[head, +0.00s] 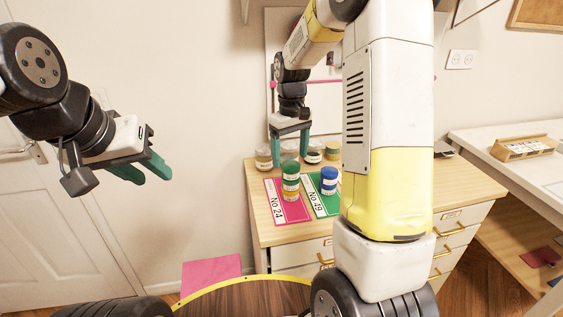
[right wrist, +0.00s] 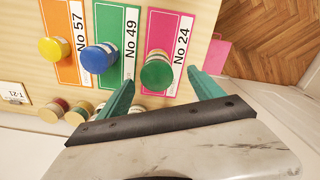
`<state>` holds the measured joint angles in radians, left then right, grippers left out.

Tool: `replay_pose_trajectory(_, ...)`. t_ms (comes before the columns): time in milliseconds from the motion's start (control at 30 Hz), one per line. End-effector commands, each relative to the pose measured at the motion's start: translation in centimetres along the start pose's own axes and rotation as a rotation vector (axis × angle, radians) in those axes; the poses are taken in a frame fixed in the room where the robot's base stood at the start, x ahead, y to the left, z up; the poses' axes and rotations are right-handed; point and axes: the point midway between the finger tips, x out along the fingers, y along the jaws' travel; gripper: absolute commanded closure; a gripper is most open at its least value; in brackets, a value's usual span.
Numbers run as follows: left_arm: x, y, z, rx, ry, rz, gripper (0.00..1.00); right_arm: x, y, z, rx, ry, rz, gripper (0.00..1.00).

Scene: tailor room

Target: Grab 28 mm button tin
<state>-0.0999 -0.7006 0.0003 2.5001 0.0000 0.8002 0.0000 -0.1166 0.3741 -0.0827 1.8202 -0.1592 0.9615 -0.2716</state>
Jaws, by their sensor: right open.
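The 28 mm size marking is not readable on any tin, so I cannot tell which one it is. A green-lidded tin (head: 291,169) stands on the pink No 24 card (head: 273,205), seemingly on top of another tin. My right gripper (head: 290,160) is open and points down just behind and above it. In the right wrist view, the green lid (right wrist: 157,73) shows between the open fingertips, with no visible grip. A blue-lidded tin (head: 329,176) stands on the green No 49 card (head: 322,206). My left gripper (head: 153,178) is open and empty, left of the dresser.
A yellow-lidded tin (right wrist: 54,49) stands on the orange No 57 card (right wrist: 66,19). Several tins, one of them clear-sided (head: 263,160), line the back of the dresser (head: 262,230). A white side table (head: 510,140) stands to the right. My right arm hides part of the dresser.

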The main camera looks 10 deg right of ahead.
Motion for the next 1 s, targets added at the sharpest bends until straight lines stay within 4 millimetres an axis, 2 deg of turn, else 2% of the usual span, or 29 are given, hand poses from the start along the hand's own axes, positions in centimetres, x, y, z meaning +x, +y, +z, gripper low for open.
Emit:
replay_pose_trajectory(300, 0.0, 0.0, 0.0, 0.000, 0.000, 0.000, 0.64, 4.4, 0.7, -0.2, -0.001, -0.003, -0.002, 0.24)
replay_pose_trajectory(433, 0.0, 0.0, 0.0, 0.000, 0.000, 0.000, 0.64, 5.2, 0.7, -0.3, 0.000, 0.001, 0.000, 0.24)
replay_pose_trajectory(633, 0.0, 0.0, 0.0, 0.000, 0.000, 0.000, 0.64, 5.2, 0.7, -0.3, 0.001, 0.001, 0.000, 0.24)
replay_pose_trajectory(667, 0.0, 0.0, 0.0, 0.000, 0.000, 0.000, 0.64, 5.2, 0.7, -0.3, 0.001, 0.001, 0.000, 0.28)
replay_pose_trajectory(1000, 0.0, 0.0, 0.0, 0.000, 0.000, 0.000, 0.64, 5.2, 0.7, -0.3, 0.001, 0.001, 0.000, 0.94)
